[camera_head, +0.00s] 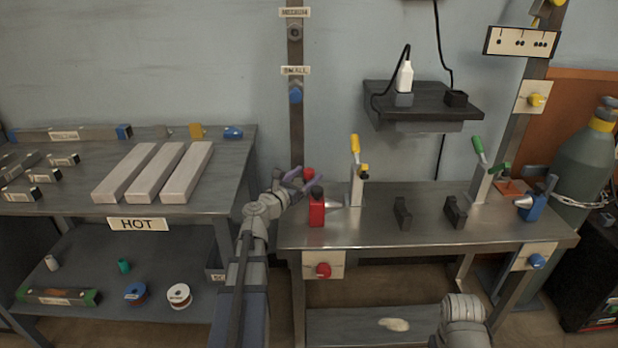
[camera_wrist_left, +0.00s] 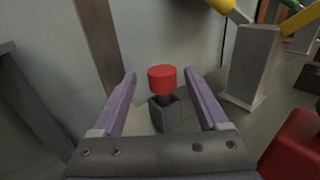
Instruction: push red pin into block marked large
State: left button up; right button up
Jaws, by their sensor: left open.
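The red pin (camera_head: 308,173) shows beside my left gripper (camera_head: 298,178), at the foot of the upright post. In the left wrist view the red pin (camera_wrist_left: 162,79) stands upright, its dark shank entering the top of a grey block (camera_wrist_left: 166,114). Some shank shows between the red head and the block. My left gripper (camera_wrist_left: 160,76) is open, with purple fingers on either side of the pin and a gap on both sides. No "large" label is readable. My right arm shows at the lower right, but its gripper does not show.
The post carries a "medium" label (camera_head: 294,12) and a "small" label (camera_head: 295,71) with a blue pin (camera_head: 296,95). A red tool (camera_head: 317,208) and a yellow-handled clamp (camera_head: 356,180) stand close by on the metal table (camera_head: 370,233). Grey bars lie on the left bench (camera_head: 235,165).

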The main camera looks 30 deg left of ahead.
pick_arm(q)
jog(key=w, duration=0.4)
jog(key=shift+w+d, duration=0.2)
jog(key=shift+w, duration=0.05)
jog(key=shift+s, duration=0.1)
grip_shut()
